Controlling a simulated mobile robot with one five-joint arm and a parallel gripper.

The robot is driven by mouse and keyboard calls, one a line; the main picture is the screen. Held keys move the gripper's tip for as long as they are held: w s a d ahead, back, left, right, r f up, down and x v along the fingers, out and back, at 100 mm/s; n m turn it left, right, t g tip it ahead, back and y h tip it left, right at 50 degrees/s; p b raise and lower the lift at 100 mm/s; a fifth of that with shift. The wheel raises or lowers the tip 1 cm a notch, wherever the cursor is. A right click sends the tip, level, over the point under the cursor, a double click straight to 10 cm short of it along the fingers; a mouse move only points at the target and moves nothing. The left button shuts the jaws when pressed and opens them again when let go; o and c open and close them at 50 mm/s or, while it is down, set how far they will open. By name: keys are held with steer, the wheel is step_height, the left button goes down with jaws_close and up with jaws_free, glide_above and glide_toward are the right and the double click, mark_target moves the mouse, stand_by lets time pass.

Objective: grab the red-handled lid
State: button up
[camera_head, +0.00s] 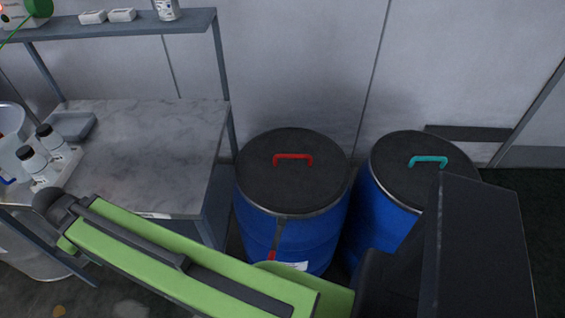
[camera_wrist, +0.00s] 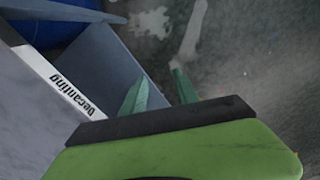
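The red-handled lid (camera_head: 290,185) is a dark round lid with a red bar handle (camera_head: 293,156). It lies flat on a blue drum (camera_head: 302,238) in the middle of the head view. My gripper (camera_wrist: 160,78) shows in the wrist view with two green fingers spread apart and nothing between them. It is over the floor beside the bench edge, which bears a "Decanting" label (camera_wrist: 73,90). The lid does not show in the wrist view. In the head view my green arm crosses in front of the drum's lower part, and I cannot make out my fingers there.
A second blue drum (camera_head: 374,222) with a teal-handled lid (camera_head: 420,178) stands close on the right. A marble-topped bench (camera_head: 150,140) stands on the left, with white bottles (camera_head: 32,160) and a grey tray (camera_head: 72,126). A shelf (camera_head: 120,26) is above it. A wall is behind the drums.

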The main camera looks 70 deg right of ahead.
steer(key=shift+o, duration=0.7)
steer(key=shift+w+r, duration=0.1)
steer(key=shift+r, duration=0.05)
steer(key=w+d+r+p, duration=0.1)
steer(key=d+r+p, duration=0.3)
steer(key=r+p, duration=0.3)
steer(key=w+d+r+p, duration=0.1)
steer(key=d+r+p, duration=0.3)
steer(key=r+p, duration=0.4)
steer(key=s+d+h, duration=0.1)
steer(key=s+d, duration=0.3)
steer(key=d, duration=1.1)
steer(key=n+g+h+b, duration=0.1)
steer(key=n+g+b, duration=0.15)
steer(key=b, duration=0.95)
glide_above(292, 155)
steer(key=w+a, duration=0.1)
steer(key=w, duration=0.1)
step_height(292, 155, down, 11)
steer(key=b+x, duration=0.4)
steer(key=x, duration=0.1)
steer(key=shift+s+f+b, duration=0.1)
steer(key=shift+s+b, duration=0.15)
steer(key=shift+b, duration=0.05)
